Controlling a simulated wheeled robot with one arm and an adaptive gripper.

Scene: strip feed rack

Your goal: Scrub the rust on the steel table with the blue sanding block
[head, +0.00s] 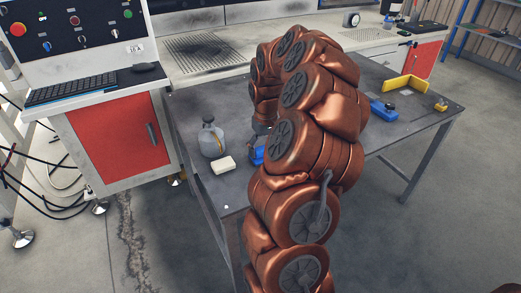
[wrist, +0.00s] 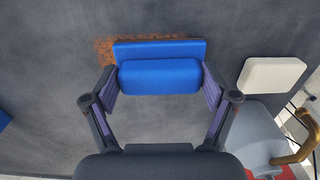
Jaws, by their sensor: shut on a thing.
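The blue sanding block (wrist: 160,76) sits between the two fingers of my gripper (wrist: 160,88), which is shut on its raised grip. In the head view a little of the blue block (head: 257,156) shows beside my arm, which hides most of the gripper. The orange-brown rust patch (wrist: 105,49) shows past the block's left end and as a thin strip along its far edge; the block covers the rest. The block is over the patch on the grey steel table (head: 205,192). I cannot tell whether it presses on the surface.
A cream block (head: 223,165) and a grey bottle (head: 212,141) stand close to the right of my gripper in the wrist view. A blue item (head: 384,111) and a yellow angled piece (head: 406,86) are at the table's right end. A red-fronted cabinet (head: 117,140) stands left.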

